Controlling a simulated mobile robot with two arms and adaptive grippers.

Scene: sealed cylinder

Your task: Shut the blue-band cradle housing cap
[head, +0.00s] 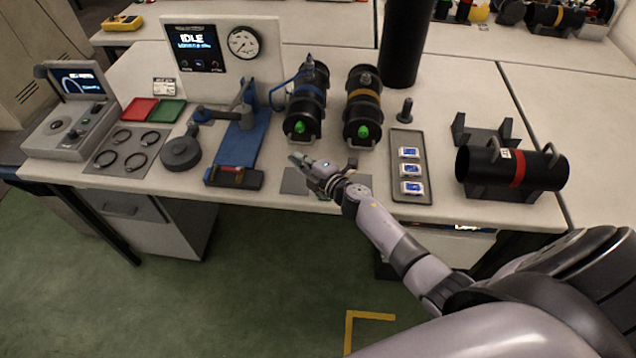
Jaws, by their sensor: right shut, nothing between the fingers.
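The blue-band housing (308,88) is a black cylinder lying in a cradle at the back middle of the bench, with a blue hose at its left. Its near end faces me and shows a bright green piece (299,127). I cannot tell from this view whether its cap is seated or open. My right gripper (296,159) is shut and empty, just in front of and below that near end, apart from it, over the bench's front edge. My left gripper is out of view.
An amber-band cylinder (363,106) lies close to the right. A grey tray (408,138) with several small blue-and-white items and a red-band cylinder (515,168) are farther right. A blue stand (237,140) with a dark block is at left.

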